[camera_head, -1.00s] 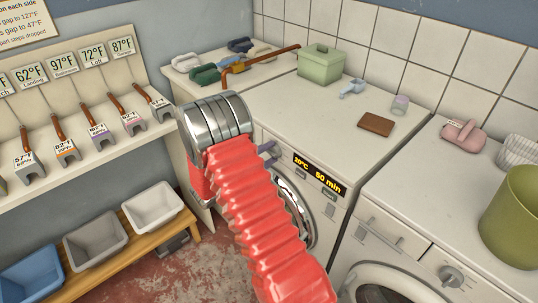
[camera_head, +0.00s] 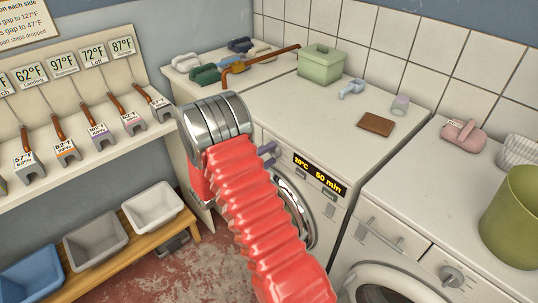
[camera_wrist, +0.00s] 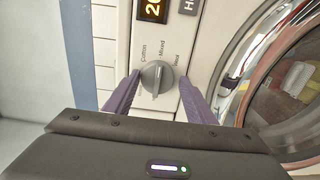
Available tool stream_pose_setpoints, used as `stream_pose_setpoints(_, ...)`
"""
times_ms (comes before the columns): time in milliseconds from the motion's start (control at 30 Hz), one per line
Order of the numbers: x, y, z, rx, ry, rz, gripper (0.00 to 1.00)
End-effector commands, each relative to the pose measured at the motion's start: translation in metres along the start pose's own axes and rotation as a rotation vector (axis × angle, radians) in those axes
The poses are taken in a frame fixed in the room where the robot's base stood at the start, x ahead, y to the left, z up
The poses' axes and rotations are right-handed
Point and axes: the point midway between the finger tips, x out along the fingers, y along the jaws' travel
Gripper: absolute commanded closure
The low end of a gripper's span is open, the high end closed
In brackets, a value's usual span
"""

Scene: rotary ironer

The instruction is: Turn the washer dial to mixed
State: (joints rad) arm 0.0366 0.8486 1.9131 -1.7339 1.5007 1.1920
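The washer (camera_head: 300,125) stands in the middle of the head view, with a lit display (camera_head: 318,175) reading 20°C and 50 min. Its grey dial (camera_wrist: 157,77) shows in the wrist view, with the labels Cotton, Mixed and Wool above it. The dial's raised ridge runs nearly up and down, its upper end toward Mixed; which end is the pointer is unclear. My gripper (camera_wrist: 158,80) has its purple fingers open on either side of the dial, with narrow gaps. In the head view my fingers (camera_head: 267,153) show at the washer front; my arm hides the dial.
The round washer door (camera_wrist: 290,85) is right of my gripper in the wrist view. On the washer top are a green box (camera_head: 321,64), a blue scoop (camera_head: 352,88) and a brown block (camera_head: 376,124). Another machine (camera_head: 420,190) stands at right, a bench with bins (camera_head: 95,245) at left.

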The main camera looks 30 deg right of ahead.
Motion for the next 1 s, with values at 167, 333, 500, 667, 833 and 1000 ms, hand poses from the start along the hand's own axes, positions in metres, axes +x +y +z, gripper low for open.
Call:
stream_pose_setpoints(167,0.001,0.002,0.000,0.002,-0.001,0.002,0.39)
stream_pose_setpoints(333,0.001,0.002,-0.001,0.003,-0.001,0.004,0.39)
stream_pose_setpoints(500,-0.003,0.003,-0.001,0.004,0.000,0.004,0.39)
stream_pose_setpoints(667,-0.019,0.003,-0.002,0.004,0.001,0.005,0.39)
stream_pose_setpoints(833,-0.046,0.002,-0.002,0.004,0.004,0.004,0.39)
stream_pose_setpoints(1000,-0.075,0.002,-0.002,0.003,0.003,0.004,0.39)
